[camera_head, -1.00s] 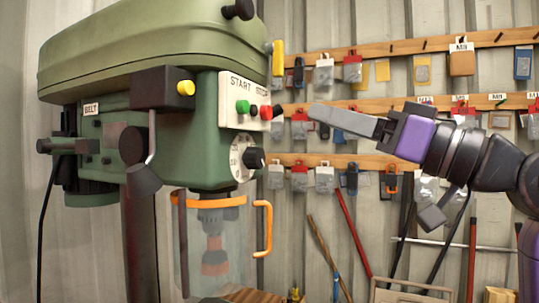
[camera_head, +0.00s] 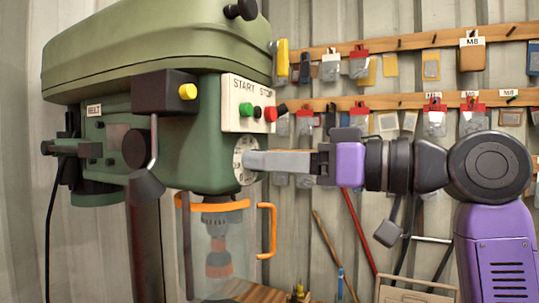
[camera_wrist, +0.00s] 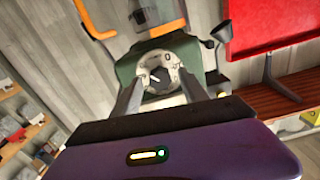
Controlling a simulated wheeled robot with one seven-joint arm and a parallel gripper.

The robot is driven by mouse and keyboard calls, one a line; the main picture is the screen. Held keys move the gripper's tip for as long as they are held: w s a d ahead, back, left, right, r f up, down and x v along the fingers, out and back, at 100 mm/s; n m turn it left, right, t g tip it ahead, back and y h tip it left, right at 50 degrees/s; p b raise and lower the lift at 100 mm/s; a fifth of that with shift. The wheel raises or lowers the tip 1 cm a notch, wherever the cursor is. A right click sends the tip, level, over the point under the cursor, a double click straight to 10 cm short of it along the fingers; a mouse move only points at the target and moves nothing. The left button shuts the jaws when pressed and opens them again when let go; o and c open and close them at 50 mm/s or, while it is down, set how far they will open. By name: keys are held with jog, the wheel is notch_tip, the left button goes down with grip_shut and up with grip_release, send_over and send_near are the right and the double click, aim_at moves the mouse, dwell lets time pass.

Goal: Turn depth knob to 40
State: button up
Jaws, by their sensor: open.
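The green drill press (camera_head: 160,110) stands at the left. Its white depth dial (camera_head: 240,153) is on the side facing my arm. My gripper (camera_head: 251,160) points left at the dial, and its fingers cover the black knob in the head view. In the wrist view the black depth knob (camera_wrist: 158,77) shows inside the numbered dial (camera_wrist: 170,61), with a light pointer line on it. My gripper (camera_wrist: 160,87) is open, with one finger on each side of the knob. I cannot tell if they touch it. A "0" is readable near the dial's top; the other marks are too small.
The START/STOP panel (camera_head: 248,100) with green and red buttons is just above my fingers. The clear chuck guard with its orange handle (camera_head: 267,230) is just below. A red panel (camera_wrist: 275,25) shows in the wrist view.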

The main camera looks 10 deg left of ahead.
jog(key=shift+w+a, duration=0.15)
jog(key=shift+a, duration=0.2)
grip_shut()
jog(key=shift+f, duration=0.1)
